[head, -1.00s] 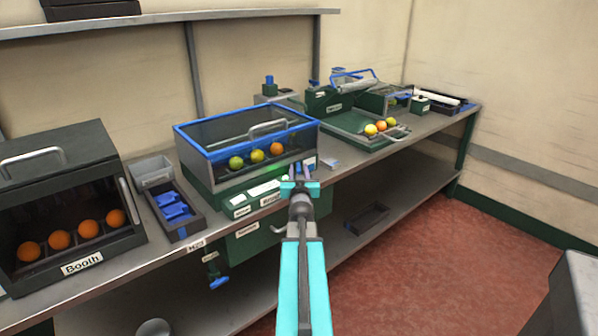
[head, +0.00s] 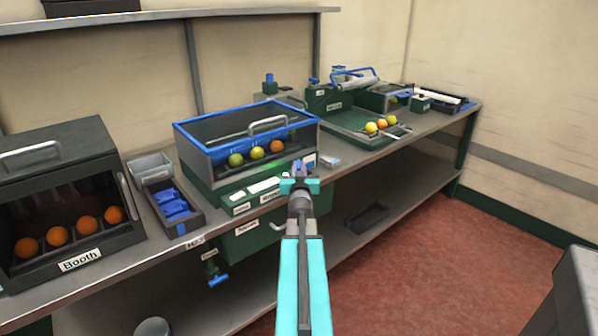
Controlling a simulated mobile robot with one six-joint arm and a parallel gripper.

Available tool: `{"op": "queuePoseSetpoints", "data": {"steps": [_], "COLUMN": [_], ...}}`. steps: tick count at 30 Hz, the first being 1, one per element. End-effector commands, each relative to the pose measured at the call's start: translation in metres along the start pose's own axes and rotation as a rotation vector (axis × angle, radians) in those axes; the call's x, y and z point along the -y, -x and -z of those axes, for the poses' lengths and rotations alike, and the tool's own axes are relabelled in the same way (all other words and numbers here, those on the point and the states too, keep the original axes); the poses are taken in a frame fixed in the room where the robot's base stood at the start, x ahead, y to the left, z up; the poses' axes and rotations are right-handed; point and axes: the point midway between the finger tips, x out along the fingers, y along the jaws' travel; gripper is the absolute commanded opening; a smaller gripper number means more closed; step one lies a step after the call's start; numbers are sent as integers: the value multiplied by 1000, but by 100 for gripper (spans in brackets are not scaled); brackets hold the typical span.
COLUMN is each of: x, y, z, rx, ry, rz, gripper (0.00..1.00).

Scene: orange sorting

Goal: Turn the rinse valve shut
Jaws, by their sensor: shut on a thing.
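My gripper (head: 300,170) is at the front right corner of the green unit (head: 200,186) with the blue-rimmed clear tank. Its fingers are together and shut on a small blue part, which I take to be the rinse valve (head: 300,165). The fingers and wrist cover most of this part, so its angle cannot be told. The tank (head: 190,152) holds two green fruits (head: 236,160) and an orange (head: 277,147). A small green light glows on the unit's front, left of my gripper.
The booth (head: 60,150) with several oranges stands at the left, beside a tray of blue pieces (head: 172,205). A blue handle (head: 218,280) hangs under the bench edge. A green tray (head: 345,125) with fruit lies at the right. Red floor (head: 430,260) is free at the right.

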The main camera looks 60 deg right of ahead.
Motion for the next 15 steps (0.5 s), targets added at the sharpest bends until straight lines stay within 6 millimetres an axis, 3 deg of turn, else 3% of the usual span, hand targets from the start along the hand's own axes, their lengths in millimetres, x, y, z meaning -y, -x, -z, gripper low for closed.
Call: {"op": "queuePoseSetpoints", "data": {"steps": [15], "x": [10], "y": [-11], "z": [-8], "rx": [2], "ry": [9], "rz": [-4], "gripper": [0]}}
